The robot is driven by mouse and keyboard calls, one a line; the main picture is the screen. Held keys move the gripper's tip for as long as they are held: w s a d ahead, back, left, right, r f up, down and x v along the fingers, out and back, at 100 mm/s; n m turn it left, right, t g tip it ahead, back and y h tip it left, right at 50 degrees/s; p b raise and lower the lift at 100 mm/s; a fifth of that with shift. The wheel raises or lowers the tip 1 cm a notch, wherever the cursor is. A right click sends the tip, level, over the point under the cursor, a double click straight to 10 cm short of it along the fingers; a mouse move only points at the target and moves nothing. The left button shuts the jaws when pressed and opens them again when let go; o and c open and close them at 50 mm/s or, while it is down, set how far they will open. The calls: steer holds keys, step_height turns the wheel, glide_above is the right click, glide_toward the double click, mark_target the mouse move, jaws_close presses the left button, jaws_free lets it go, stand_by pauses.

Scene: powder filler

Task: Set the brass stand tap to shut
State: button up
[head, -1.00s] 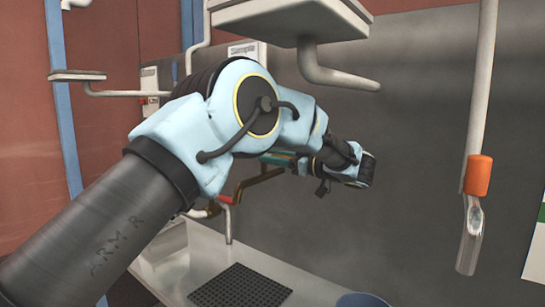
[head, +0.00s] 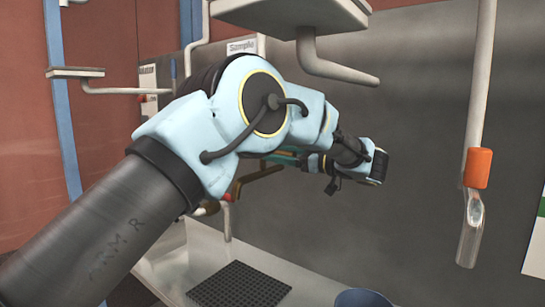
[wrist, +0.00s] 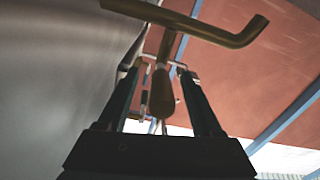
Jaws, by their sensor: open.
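The brass stand tap (head: 262,173) stands behind my arm in the head view, and only part of its brass pipe shows. In the wrist view its bent brass pipe (wrist: 215,30) crosses the top. A brass bar (wrist: 162,95) shows end-on between my fingers. My gripper (wrist: 160,75) is open, with a teal finger on each side of that bar; I cannot tell whether either touches it. In the head view my gripper (head: 283,157) points left toward the tap, partly hidden by my forearm. The tap's setting cannot be read.
A black perforated mat (head: 238,287) lies on the pale counter (head: 205,255). A blue round container (head: 362,299) stands at the front. A white pipe with an orange collar (head: 478,168) hangs at right. A white spout (head: 335,68) overhangs my arm. A grey wall stands behind.

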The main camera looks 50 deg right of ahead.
mark_target(295, 155)
steer(key=s, duration=0.2)
steer(key=s+b, duration=0.1)
steer(key=s, duration=0.2)
steer(key=s+d+b, duration=0.1)
steer(key=s, duration=0.2)
steer(key=shift+w+f, duration=0.1)
stand_by(0.3)
